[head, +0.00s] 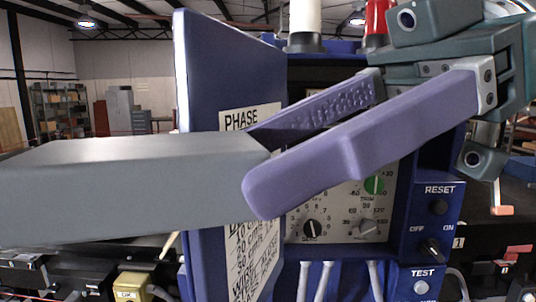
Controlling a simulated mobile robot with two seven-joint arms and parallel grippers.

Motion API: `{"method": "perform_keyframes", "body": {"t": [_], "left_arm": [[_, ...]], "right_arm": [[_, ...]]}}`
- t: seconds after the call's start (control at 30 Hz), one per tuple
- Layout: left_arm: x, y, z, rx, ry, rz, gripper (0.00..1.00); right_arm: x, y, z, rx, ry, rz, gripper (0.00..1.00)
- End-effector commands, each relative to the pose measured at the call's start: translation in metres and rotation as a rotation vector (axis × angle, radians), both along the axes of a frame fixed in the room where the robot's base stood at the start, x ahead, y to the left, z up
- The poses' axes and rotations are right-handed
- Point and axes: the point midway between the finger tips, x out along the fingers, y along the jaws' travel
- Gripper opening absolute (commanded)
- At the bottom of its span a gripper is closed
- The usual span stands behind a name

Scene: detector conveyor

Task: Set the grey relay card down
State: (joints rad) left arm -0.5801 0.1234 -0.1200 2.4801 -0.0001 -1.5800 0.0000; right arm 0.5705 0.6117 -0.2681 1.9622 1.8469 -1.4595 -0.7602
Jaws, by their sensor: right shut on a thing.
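The grey relay card (120,192) is a thick, plain grey slab at the left of the head view. It runs off the left edge of the picture, so its far end is hidden. My right gripper (262,158) reaches in from the upper right. Its two purple fingers are shut on the card's right end. The card is held up in front of the scene, with no support visible under it. My left gripper is not in view.
Behind the gripper stands a blue machine with an open blue door (215,70) and a dial panel (335,222). A RESET button (438,206) and an OFF/ON knob (431,249) are at its right. A white post (305,18) and red post (377,18) rise on top.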

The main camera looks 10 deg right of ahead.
Motion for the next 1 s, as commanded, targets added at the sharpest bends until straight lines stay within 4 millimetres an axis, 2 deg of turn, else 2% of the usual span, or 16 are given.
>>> {"method": "perform_keyframes", "body": {"t": [0.2, 0.6, 1.0], "left_arm": [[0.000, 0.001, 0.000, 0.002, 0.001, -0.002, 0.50], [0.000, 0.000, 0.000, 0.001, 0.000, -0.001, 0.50], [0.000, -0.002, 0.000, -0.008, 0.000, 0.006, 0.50]], "right_arm": [[0.005, 0.008, -0.002, 0.002, 0.003, 0.067, 0.03], [0.023, 0.032, -0.025, 0.002, 0.001, 0.331, 0.03], [0.028, 0.037, -0.033, 0.000, -0.002, 0.404, 0.03]]}}
